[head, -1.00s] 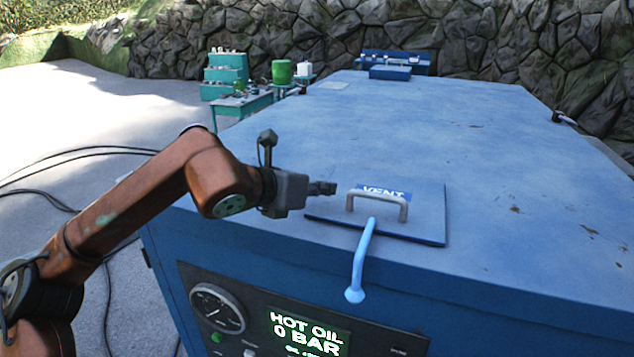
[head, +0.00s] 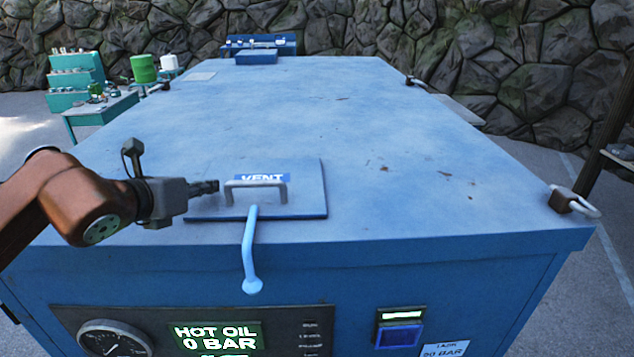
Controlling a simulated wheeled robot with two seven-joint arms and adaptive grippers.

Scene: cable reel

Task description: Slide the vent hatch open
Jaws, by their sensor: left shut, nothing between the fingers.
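The vent hatch (head: 307,196) is a flat blue plate on top of the big blue cabinet, near its front edge. It carries a grey bar handle (head: 284,190) and a blue label reading VENT (head: 262,178). A light blue bent lever (head: 249,250) hangs from the hatch's front over the cabinet edge. My left gripper (head: 216,186) is shut and empty, just left of the handle, above the left part of the hatch. Whether it touches the handle I cannot tell. My right gripper is not in view.
The blue cabinet top (head: 400,150) is mostly clear behind the hatch. Padlock-like latches sit at its edges, one at the right corner (head: 566,200). The front panel has a gauge (head: 112,340) and a HOT OIL 0 BAR display (head: 215,336). A teal bench (head: 100,112) stands back left.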

